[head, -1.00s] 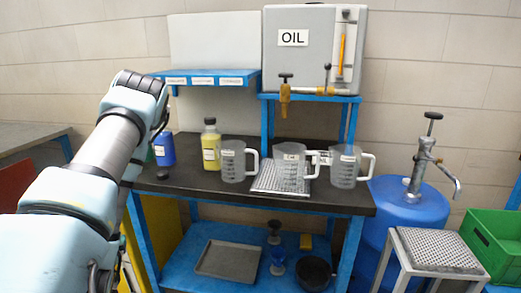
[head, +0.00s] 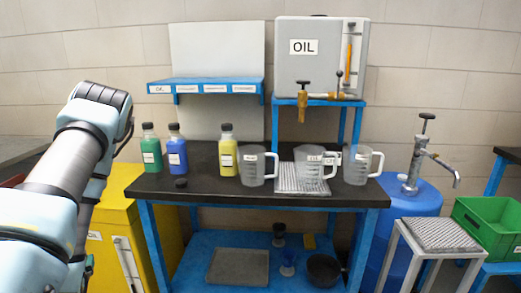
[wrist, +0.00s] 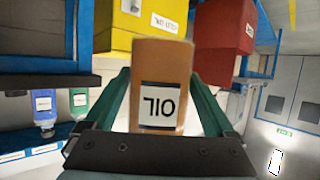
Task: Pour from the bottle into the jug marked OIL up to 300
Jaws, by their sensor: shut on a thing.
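In the wrist view an amber bottle (wrist: 165,75) with an OIL label, inverted in the picture, stands between the green fingers of my gripper (wrist: 162,98), which is shut on it. My gripper and this bottle are not visible in the head view. The middle jug (head: 309,172), clear with a white handle, stands on the metal grid tray; its small label seems to read OIL. It looks empty; its scale is too small to read. My gripper is away from the jug, off to the left.
Other jugs (head: 252,170) (head: 358,170) stand either side. The OIL tank tap (head: 302,105) hangs above the middle jug.

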